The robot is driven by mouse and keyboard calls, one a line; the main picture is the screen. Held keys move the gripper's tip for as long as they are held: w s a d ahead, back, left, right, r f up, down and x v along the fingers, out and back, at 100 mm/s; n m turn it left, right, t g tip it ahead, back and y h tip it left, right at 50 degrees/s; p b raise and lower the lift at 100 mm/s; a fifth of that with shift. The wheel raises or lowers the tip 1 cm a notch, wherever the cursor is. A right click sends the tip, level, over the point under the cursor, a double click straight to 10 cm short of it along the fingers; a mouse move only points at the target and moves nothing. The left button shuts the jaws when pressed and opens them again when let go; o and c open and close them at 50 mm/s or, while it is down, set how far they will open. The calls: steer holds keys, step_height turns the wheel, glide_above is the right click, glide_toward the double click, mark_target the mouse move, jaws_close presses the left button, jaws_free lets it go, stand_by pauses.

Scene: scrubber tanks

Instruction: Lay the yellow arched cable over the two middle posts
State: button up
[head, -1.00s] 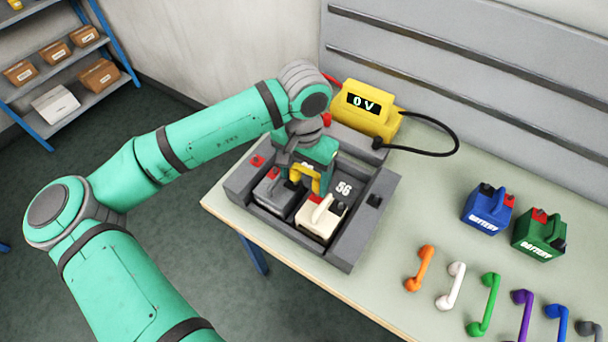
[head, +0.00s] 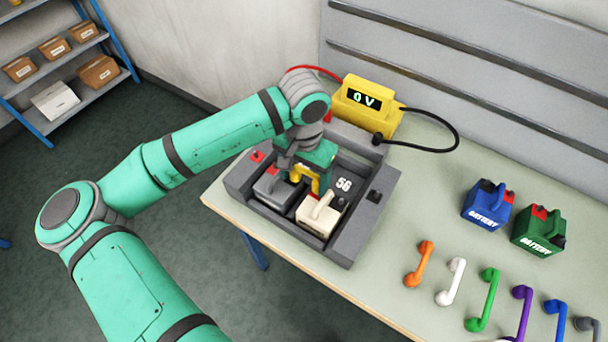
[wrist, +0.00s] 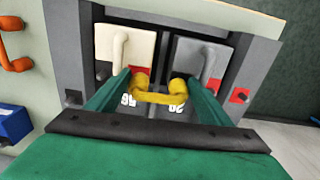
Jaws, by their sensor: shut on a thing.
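My gripper (wrist: 158,97) is shut on the yellow arched cable (wrist: 157,94), holding it over the gap between two batteries in a grey tray. The cable also shows below the gripper in the head view (head: 310,177). The cream battery (head: 314,218) has a red post (wrist: 141,76) close to one cable end. The grey battery (head: 270,192) lies on the other side, and the other cable end is near its inner edge. That battery's inner post is mostly hidden. I cannot tell whether the cable ends touch the posts.
The grey tray (head: 347,247) has a red outer post and a black outer post. A yellow meter (head: 366,108) reading 0 V stands behind it with red and black leads. Blue (head: 487,208) and green (head: 539,231) batteries and several coloured cables lie to the right.

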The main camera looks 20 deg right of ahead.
steer(key=shift+f, duration=0.2)
steer(key=o, duration=1.2)
steer(key=shift+c, duration=0.2)
steer(key=c, duration=0.5)
steer(key=shift+r, duration=4.3)
steer(key=shift+s, duration=0.1)
